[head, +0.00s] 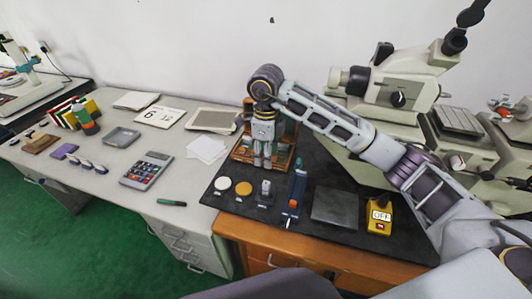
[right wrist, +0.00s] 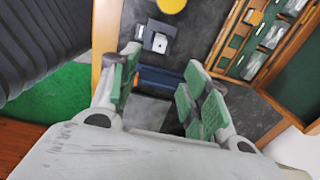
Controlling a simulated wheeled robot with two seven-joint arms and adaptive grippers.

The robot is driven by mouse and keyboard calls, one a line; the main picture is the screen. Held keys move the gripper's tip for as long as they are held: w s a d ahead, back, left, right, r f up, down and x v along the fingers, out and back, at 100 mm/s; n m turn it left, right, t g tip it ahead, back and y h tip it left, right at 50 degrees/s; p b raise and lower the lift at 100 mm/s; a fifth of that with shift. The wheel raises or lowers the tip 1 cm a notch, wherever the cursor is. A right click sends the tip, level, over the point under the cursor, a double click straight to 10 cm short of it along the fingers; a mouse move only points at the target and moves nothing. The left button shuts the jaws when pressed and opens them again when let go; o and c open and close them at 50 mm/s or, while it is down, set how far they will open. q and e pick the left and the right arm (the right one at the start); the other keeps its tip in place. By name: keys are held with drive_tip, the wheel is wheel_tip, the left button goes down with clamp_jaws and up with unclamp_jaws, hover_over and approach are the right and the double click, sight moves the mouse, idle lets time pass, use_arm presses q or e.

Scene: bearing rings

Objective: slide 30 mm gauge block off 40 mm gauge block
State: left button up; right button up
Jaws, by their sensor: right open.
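A small grey metal piece (head: 265,188), seemingly the stacked gauge blocks, stands on the black mat (head: 315,183). It also shows in the right wrist view (right wrist: 158,40), pale on top and darker at the sides. I cannot tell the 30 mm block from the 40 mm one. My right gripper (head: 262,164) points down above the mat, behind the grey piece in the head view and in front of the wooden case. In the right wrist view its green-padded fingers (right wrist: 163,72) are apart with nothing held between them. My left gripper is not in view.
A wooden case (head: 238,151) with small blocks stands behind my gripper. Beside the grey piece are a white disc (head: 222,183), a yellow disc (head: 243,188) and a blue tool (head: 297,190). A microscope stands behind.

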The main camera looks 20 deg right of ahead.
sight(266, 183)
drive_tip(key=shift+f, duration=0.1)
wheel_tip(266, 183, down, 12)
drive_tip(key=shift+p, duration=0.8)
drive_tip(key=shift+f, duration=0.8)
clamp_jaws()
